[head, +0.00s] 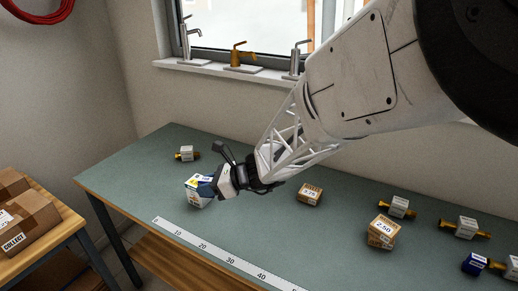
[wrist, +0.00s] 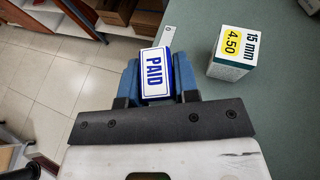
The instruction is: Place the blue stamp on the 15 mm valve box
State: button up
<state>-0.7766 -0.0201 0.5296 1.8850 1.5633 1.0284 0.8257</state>
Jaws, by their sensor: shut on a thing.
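My gripper (wrist: 158,82) is shut on the blue stamp (wrist: 154,72), a blue block with a white face reading "PAID", held between its blue fingers. The 15 mm valve box (wrist: 233,52) is white with a yellow "4.50" patch and a teal lower part. It stands on the bench to the right of the stamp in the wrist view, with a gap between them in that picture. In the head view the box (head: 196,194) is at the bench's left part, partly covered by my gripper (head: 208,186). I cannot make out the stamp clearly there.
The green bench (head: 150,180) carries a ruler strip (head: 217,251) along its front. A 3.75 carton (head: 310,195), a 2.50 carton (head: 382,232), a dark blue block (head: 474,263) and several valves (head: 187,153) stand apart. Brown parcels (head: 25,220) sit on a side table.

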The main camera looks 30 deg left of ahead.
jog(key=w+a, duration=0.2)
jog(key=a, duration=0.2)
jog(key=w+a+f, duration=0.1)
jog(key=w+a, duration=0.5)
jog(key=a, duration=0.1)
jog(key=shift+a+f, duration=0.15)
jog(key=shift+a, duration=0.2)
jog(key=shift+f, duration=1.75)
jog(key=shift+f, duration=0.15)
jog(key=o, duration=0.9)
